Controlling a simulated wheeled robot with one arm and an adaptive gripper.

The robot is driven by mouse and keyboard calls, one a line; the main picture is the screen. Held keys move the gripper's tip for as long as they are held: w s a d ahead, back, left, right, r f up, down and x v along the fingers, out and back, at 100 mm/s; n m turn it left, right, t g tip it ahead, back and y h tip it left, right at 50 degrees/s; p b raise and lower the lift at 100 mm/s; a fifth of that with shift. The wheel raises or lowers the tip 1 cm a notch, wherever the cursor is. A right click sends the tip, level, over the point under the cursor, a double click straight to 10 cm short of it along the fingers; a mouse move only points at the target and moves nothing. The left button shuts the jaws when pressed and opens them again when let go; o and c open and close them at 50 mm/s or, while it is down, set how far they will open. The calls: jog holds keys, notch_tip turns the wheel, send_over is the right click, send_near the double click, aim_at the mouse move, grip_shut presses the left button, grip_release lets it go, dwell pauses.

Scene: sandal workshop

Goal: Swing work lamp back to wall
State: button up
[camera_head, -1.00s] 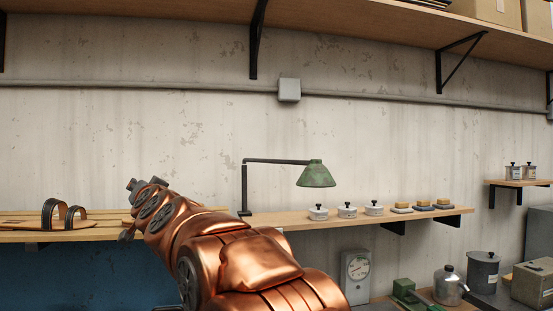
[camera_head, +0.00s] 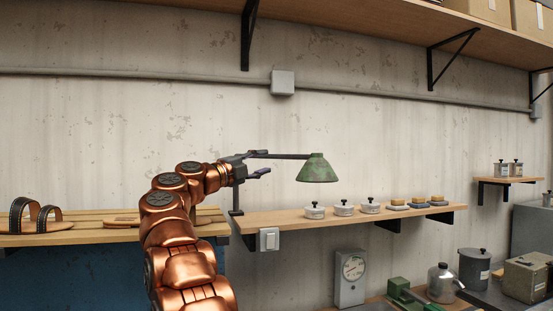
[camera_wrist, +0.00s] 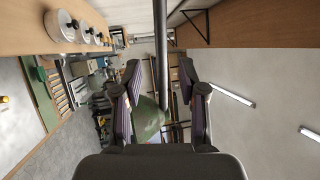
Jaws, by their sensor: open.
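The work lamp has a green, worn shade (camera_head: 317,170) at the right end of a thin dark horizontal arm (camera_head: 288,156). A dark upright post stands on the shelf's left end, partly hidden behind my gripper. My gripper (camera_head: 263,163) is at the left part of the lamp arm, near the post, with its fingers apart and pointing right. In the wrist view my gripper (camera_wrist: 159,66) is open. Dark lamp bars and the green shade (camera_wrist: 147,120) show between its fingers. I cannot tell whether a finger touches the lamp arm.
The wall shelf (camera_head: 290,219) below the lamp holds white lidded pots (camera_head: 343,208) and several brushes or blocks. A light switch (camera_head: 269,239) is under its left end. Sandals (camera_head: 35,219) lie on the left bench. A bracketed shelf hangs above.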

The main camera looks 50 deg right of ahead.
aim_at(277, 157)
jog(key=d, duration=0.2)
jog(key=d+r+p, duration=0.1)
jog(key=d, duration=0.1)
jog(key=d+p, duration=0.1)
jog(key=d, duration=0.2)
jog(key=shift+s+d+r, duration=0.1)
jog(key=shift+s+r, duration=0.1)
jog(key=shift+r, duration=0.1)
grip_shut()
dwell(0.4)
